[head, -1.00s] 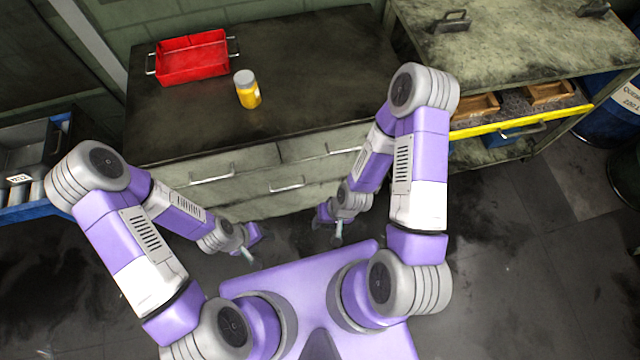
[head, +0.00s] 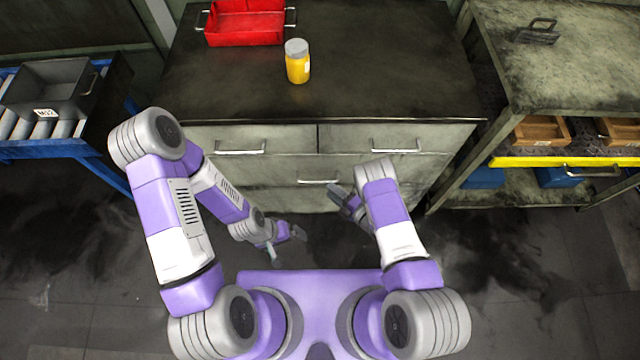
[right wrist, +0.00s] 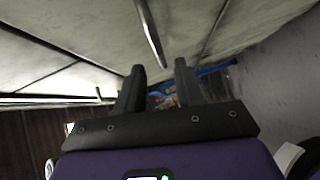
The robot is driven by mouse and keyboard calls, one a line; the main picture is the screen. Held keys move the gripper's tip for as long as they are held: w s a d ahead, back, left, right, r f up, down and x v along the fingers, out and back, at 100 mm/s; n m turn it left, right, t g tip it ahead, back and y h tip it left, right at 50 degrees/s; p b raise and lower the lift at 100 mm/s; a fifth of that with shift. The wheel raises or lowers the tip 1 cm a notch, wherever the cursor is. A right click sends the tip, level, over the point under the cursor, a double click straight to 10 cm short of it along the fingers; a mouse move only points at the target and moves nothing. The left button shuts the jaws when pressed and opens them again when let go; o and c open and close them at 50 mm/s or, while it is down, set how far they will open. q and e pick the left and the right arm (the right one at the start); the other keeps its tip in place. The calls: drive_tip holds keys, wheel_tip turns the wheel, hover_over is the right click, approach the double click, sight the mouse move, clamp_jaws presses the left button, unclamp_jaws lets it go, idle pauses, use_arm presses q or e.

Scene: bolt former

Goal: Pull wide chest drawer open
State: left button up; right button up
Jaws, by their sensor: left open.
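The chest (head: 400,90) has a dark top and pale grey drawer fronts. Two narrow drawers sit above a wide drawer (head: 270,172), which is shut and has a bar handle (head: 318,182) at its middle. My right gripper (head: 334,190) is just right of that handle in the head view. In the right wrist view its two fingers (right wrist: 160,72) are apart with nothing between them, and a metal handle bar (right wrist: 150,32) runs up from beyond the gap. Contact cannot be told. My left gripper (head: 302,233) is open and empty, low in front of the chest.
A red bin (head: 245,28) and a yellow jar with a grey lid (head: 297,62) stand on the chest. A blue rack with a grey bin (head: 55,88) is at left. A workbench with a yellow-edged drawer (head: 560,162) stands at right. Floor before the chest is clear.

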sight(320, 182)
drive_tip(key=b+x, duration=0.2)
drive_tip(key=x, duration=0.5)
drive_tip(key=shift+d, duration=0.1)
drive_tip(key=shift+c, duration=0.4)
clamp_jaws()
